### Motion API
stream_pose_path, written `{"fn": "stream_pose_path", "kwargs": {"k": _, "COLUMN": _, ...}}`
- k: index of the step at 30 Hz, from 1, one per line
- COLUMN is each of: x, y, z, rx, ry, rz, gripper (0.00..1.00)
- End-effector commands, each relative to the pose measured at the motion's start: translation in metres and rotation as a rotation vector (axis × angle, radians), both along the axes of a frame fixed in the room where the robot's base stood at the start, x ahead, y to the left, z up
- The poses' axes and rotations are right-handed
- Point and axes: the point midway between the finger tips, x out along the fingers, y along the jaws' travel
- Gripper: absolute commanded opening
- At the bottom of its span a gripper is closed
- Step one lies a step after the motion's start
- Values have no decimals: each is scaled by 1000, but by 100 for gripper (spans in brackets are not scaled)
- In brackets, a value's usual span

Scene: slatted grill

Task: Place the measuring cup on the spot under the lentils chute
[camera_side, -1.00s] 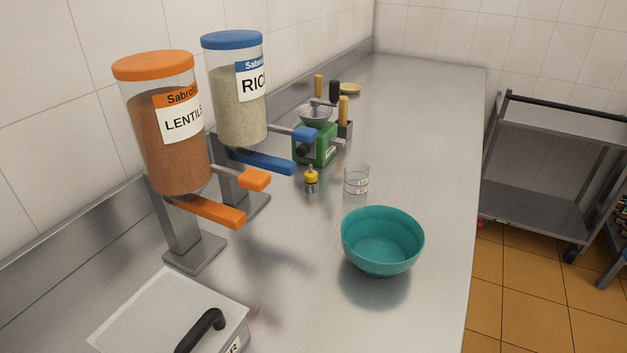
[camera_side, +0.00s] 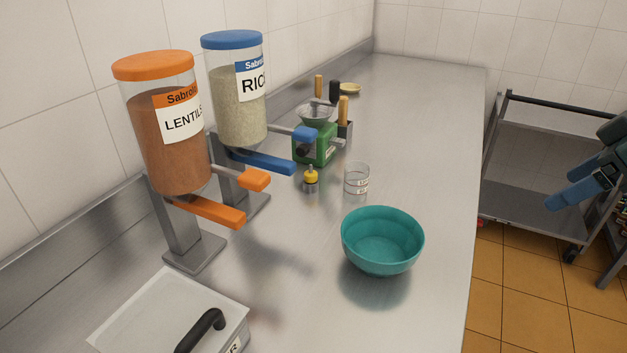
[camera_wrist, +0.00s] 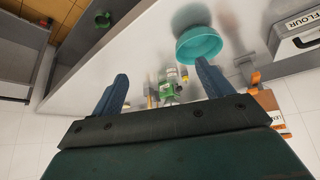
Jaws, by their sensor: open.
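The clear measuring cup (camera_side: 356,178) stands upright on the steel counter, behind the teal bowl (camera_side: 380,242). The lentils dispenser (camera_side: 165,135) has an orange lid and stands at the left. Its orange chute (camera_side: 210,210) reaches out over bare counter, with no marked spot that I can make out below it. My gripper (camera_side: 572,188) is at the right edge of the side view, over the floor side and far from the cup. In the wrist view my gripper (camera_wrist: 163,76) has its blue fingers apart and nothing between them; the cup is hard to make out there.
The rice dispenser (camera_side: 238,95) stands behind the lentils one. A small yellow-topped item (camera_side: 311,179) and a green grinder (camera_side: 315,145) are near the cup. A flour bin (camera_side: 170,310) is at the front left. A metal cart (camera_side: 530,210) stands right of the counter.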

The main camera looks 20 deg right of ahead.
Motion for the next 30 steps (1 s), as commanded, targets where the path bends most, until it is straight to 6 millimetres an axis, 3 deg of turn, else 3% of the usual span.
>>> {"fn": "stream_pose_path", "kwargs": {"k": 14, "x": 108, "y": 27, "z": -18, "rx": 76, "ry": -89, "rz": 288, "gripper": 79}}
{"fn": "stream_pose_path", "kwargs": {"k": 30, "x": 210, "y": 43, "z": -67, "rx": 230, "ry": -255, "rz": 519, "gripper": 79}}
